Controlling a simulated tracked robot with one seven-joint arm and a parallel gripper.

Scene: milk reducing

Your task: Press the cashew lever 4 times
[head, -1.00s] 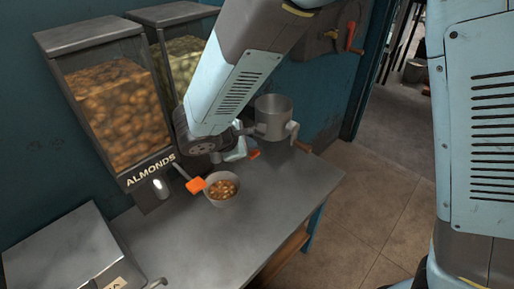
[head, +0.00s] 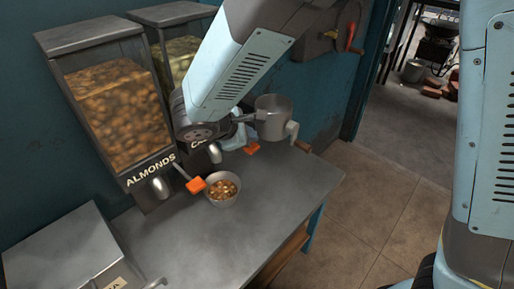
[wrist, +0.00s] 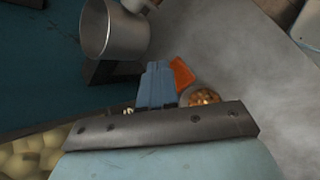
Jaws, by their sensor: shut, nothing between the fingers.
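The cashew dispenser (head: 186,62) stands behind the almond dispenser, its label mostly hidden by my arm. The orange end of its lever (head: 252,148) shows just past my gripper (head: 241,139) in the head view. In the wrist view, my gripper (wrist: 156,86) is shut and empty, with the orange lever end (wrist: 183,74) close to the right of its fingertips. I cannot tell whether they touch. A small bowl (head: 222,197) holding nuts stands on the metal table near the almond spout; it also shows in the wrist view (wrist: 203,97).
The almond dispenser (head: 115,105) has its own orange-tipped lever (head: 196,185) beside the bowl. A metal cup-shaped container (head: 272,118) stands just right of my gripper. A metal box (head: 65,255) is at the lower left. The table's front right part is clear.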

